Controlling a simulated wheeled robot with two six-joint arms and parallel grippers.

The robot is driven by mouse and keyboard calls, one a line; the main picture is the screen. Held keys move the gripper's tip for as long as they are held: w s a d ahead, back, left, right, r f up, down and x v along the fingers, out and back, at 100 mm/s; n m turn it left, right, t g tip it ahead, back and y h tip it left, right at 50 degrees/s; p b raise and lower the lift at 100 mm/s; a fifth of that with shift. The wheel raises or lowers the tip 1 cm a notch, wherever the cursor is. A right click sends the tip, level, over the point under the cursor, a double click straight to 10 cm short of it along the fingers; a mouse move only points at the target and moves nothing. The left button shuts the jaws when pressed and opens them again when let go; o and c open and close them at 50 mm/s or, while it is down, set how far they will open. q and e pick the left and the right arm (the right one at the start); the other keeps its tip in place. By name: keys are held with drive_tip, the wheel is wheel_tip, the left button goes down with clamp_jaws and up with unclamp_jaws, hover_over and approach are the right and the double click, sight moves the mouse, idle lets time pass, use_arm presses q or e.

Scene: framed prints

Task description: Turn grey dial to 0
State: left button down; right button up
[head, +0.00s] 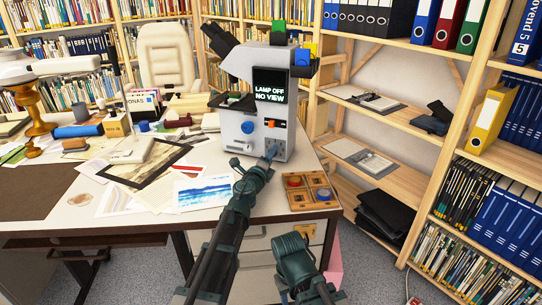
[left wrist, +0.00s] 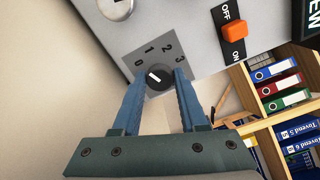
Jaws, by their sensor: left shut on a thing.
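The grey dial (left wrist: 158,77) is a dark round knob with a white pointer line on a grey plate (left wrist: 143,52) of the microscope's front. The numerals 0, 1, 2 and 3 are printed around it. The pointer slants to the upper left in the left wrist view, toward the side with 0 and 1. My left gripper (left wrist: 160,82) is shut on the dial, one blue finger on each side. In the head view the left gripper (head: 270,151) reaches the lower front of the white microscope (head: 246,128). The dial is hidden there. My right gripper's fingers are not visible.
The microscope's screen (head: 270,84) reads "LAMP OFF NO VIEW". An orange switch (left wrist: 235,29) sits between OFF and ON labels. A wooden tray (head: 295,197) with coloured round pieces stands at the desk's right corner. Prints (head: 203,190) cover the desk left of the arm. Shelves stand at right.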

use_arm(q)
drive_tip(key=shift+n, duration=2.1)
drive_tip(key=shift+c, duration=2.3)
unclamp_jaws()
drive_tip(key=shift+s, duration=0.1)
drive_tip(key=v, duration=1.3)
drive_tip(key=shift+s+a, duration=0.2)
drive_tip(key=shift+s, duration=0.15)
